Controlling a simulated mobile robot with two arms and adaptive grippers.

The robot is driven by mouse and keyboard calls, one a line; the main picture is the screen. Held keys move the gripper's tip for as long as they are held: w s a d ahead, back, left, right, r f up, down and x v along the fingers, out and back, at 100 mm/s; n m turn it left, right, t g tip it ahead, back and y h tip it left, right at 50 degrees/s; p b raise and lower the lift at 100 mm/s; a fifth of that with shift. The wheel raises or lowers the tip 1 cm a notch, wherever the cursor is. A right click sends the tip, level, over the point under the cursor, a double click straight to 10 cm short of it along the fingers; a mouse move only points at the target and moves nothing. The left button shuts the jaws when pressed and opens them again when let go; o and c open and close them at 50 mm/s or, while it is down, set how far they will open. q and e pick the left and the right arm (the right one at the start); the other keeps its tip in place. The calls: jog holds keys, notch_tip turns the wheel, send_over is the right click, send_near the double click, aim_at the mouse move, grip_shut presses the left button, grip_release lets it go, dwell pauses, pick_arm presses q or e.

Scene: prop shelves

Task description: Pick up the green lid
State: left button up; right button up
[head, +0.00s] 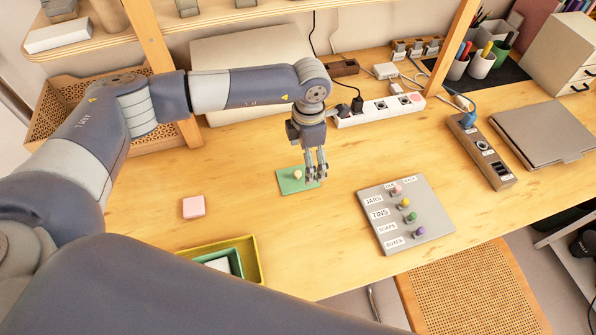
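The green lid (289,185) is a flat green piece with a small pale knob (298,174). It lies on the wooden table near the middle of the head view. My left gripper (316,180) points down over the lid's right side, just right of the knob in the picture. Its two fingers stand apart with a gap between them and nothing visible in it. I cannot tell exactly how high the fingertips are above the lid. My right gripper is not in view.
A pink block (194,207) and a yellow-green tray (254,262) holding a green box (236,262) are at the left front. A grey board (376,230) with labels and coloured knobs lies to the right. A white power strip (372,112) is behind the gripper. A laptop (540,135) is farther right.

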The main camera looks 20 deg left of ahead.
aim_at(303, 177)
pick_arm(q)
jog(key=shift+f, duration=0.7)
jog(key=f+p, duration=0.1)
jog(key=f, duration=0.1)
jog(key=a+f+p, duration=0.1)
jog(key=f, duration=0.1)
jog(key=shift+w+f, duration=0.15)
jog(key=shift+f, duration=0.55)
jog(key=c, duration=1.8)
grip_shut()
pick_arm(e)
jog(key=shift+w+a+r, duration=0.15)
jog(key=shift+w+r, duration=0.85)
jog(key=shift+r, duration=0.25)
